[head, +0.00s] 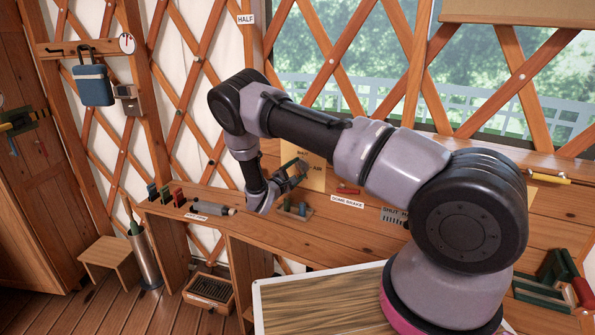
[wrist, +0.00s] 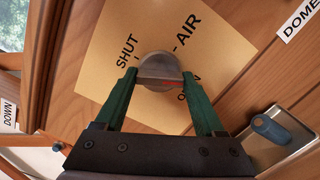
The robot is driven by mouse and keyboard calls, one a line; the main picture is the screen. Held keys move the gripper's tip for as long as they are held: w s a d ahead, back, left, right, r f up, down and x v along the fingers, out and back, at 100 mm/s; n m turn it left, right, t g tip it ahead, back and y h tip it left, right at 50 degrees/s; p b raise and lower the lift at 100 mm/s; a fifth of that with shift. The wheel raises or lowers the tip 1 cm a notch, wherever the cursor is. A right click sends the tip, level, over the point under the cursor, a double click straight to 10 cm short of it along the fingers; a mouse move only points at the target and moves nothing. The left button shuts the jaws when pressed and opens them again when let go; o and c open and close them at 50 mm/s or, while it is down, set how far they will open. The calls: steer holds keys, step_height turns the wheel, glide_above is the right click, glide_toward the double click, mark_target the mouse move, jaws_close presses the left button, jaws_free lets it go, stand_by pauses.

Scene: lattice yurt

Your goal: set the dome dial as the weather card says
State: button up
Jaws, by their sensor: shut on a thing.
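The dome dial is a round grey knob (wrist: 158,68) on a tan plate (wrist: 103,72) marked SHUT, AIR and a partly hidden word like OPEN. The plate also shows in the head view (head: 317,178), on the wooden wall behind my gripper (head: 292,172). In the wrist view the green fingers of my gripper (wrist: 158,76) are shut on the knob, one on each side. The knob's grip bar lies nearly level in that picture. A thin red line shows beside it, partly hidden, so I cannot tell the exact setting. I cannot make out a weather card.
A blue handle (wrist: 268,128) on a metal plate sits close right of my gripper. A red part (head: 348,190) lies above the DOME BRAKE label (head: 347,201). Small coloured blocks (head: 165,193) and a grey roller (head: 213,209) occupy the shelf's left end.

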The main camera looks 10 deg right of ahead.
steer(key=n, duration=0.6)
steer(key=n+t, duration=0.1)
steer(key=n, duration=0.6)
steer(key=shift+d+y, duration=0.1)
steer(key=shift+y, duration=0.3)
steer(key=shift+n, duration=0.3)
steer(key=o, duration=1.3)
steer(key=shift+o, duration=0.2)
steer(key=v, duration=1)
steer(key=shift+s+a, duration=0.25)
steer(key=shift+s, duration=0.05)
steer(key=shift+f, duration=0.1)
